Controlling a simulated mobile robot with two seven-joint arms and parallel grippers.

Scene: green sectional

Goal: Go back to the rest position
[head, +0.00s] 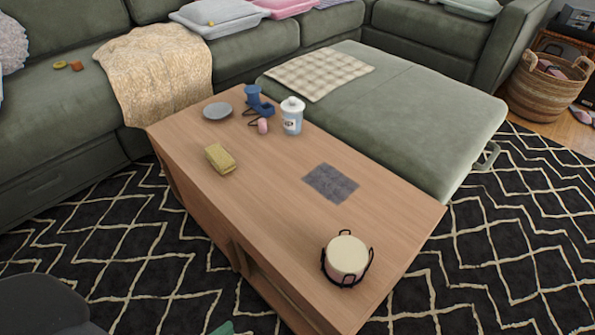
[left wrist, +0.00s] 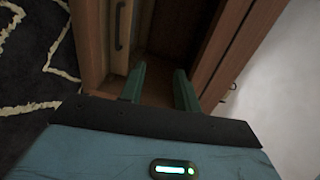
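My left gripper shows in the left wrist view (left wrist: 160,75). Its two green fingers are apart with nothing between them. They point toward a wooden piece of furniture (left wrist: 205,55) with a dark handle, and I cannot tell whether they touch it. In the head view only a small green piece of the left gripper (head: 222,328) shows at the bottom edge, beside the long wooden coffee table (head: 265,190). My right gripper is in neither view.
On the table are a white lidded jar (head: 292,116), blue item (head: 254,98), grey dish (head: 217,111), yellow block (head: 220,158), grey mat (head: 330,183) and round cream item in a black holder (head: 347,256). A green sofa (head: 60,105) stands behind. The patterned rug (head: 110,240) is clear at left.

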